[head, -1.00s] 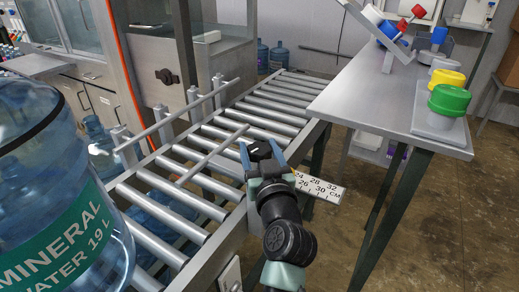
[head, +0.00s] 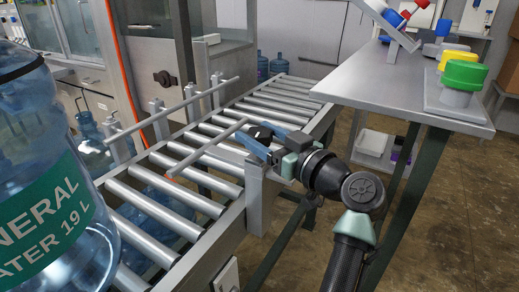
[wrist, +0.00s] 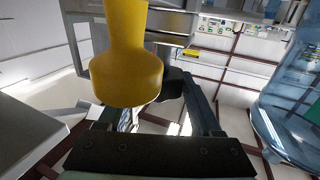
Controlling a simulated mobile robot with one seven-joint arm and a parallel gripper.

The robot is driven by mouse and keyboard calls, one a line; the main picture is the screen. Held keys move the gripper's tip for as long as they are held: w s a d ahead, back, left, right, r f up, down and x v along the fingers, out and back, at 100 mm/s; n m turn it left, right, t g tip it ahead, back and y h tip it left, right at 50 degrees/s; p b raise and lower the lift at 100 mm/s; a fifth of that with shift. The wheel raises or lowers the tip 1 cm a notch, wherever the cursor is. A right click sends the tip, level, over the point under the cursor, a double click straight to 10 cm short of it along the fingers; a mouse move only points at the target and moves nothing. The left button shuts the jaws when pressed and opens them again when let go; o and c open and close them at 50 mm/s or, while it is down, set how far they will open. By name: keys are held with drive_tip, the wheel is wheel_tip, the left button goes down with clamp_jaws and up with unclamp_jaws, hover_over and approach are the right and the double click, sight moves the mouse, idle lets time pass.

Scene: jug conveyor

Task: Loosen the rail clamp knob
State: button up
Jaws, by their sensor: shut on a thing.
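The rail clamp knob (head: 262,132) is black and sits at the top of a grey clamp post (head: 258,195) on the near side of the roller conveyor. My gripper (head: 264,141) reaches it from the right and is shut on it, with blue fingers at its sides. The fingers partly hide the knob in the head view. In the wrist view the dark knob (wrist: 172,84) shows between the fingers, partly behind a yellow bulb-shaped thing. The near guide rail (head: 205,150) is a thin bar running over the rollers beside the post.
A large blue water jug (head: 45,205) stands at the left on the conveyor rollers (head: 165,205). A second guide rail (head: 170,112) runs along the far side. The yellow thing (wrist: 128,60) looms close in the wrist view.

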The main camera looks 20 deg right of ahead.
drive_tip(key=shift+n+g+y+b, duration=1.1)
drive_tip(key=shift+n+y+b, duration=0.4)
drive_tip(key=shift+y, duration=0.7)
drive_tip(key=o, duration=1.4)
drive_tip(key=shift+c, duration=0.2)
drive_tip(key=p+v, duration=0.1)
drive_tip(key=v, duration=1.2)
drive_tip(key=shift+w+d, duration=0.1)
drive_tip(key=shift+d, duration=0.05)
